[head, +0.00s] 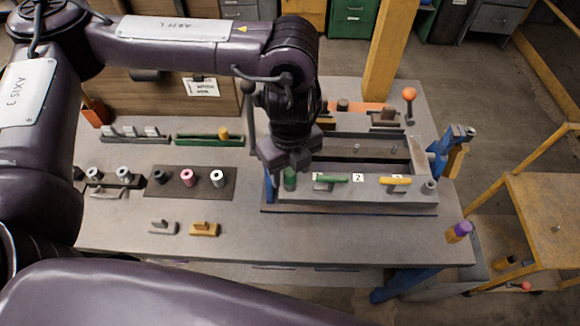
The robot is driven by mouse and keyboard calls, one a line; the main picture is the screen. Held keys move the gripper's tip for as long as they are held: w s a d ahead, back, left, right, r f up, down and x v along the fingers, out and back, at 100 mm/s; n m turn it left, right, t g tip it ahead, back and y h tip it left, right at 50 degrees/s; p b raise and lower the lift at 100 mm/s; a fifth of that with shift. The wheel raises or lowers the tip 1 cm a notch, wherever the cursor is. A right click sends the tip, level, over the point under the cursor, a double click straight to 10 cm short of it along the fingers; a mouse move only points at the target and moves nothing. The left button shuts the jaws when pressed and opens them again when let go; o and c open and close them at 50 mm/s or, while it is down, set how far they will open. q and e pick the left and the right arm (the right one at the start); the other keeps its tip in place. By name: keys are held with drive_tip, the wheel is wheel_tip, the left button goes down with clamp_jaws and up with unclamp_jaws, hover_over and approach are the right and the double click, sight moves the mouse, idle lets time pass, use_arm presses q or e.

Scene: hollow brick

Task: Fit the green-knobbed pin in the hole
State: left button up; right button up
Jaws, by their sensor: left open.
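A green cylindrical knob (290,178) stands at the left end of the front wall of a grey rectangular mould frame (300,196). I take it for the green-knobbed pin; its shaft is not visible. My left gripper (287,166) is open and points down right over this knob. Whether its fingers straddle the knob cannot be told, as the gripper body covers the top. A flat green handle (334,178) and a yellow handle (394,181) lie on the same wall beside small number labels. The hole cannot be made out clearly. My right gripper is out of view.
Left of the frame, a dark mat (203,190) carries several spools.

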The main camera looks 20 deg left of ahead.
use_arm(q)
drive_tip(key=shift+r+b, duration=0.3)
drive_tip(key=shift+r, duration=3.6)
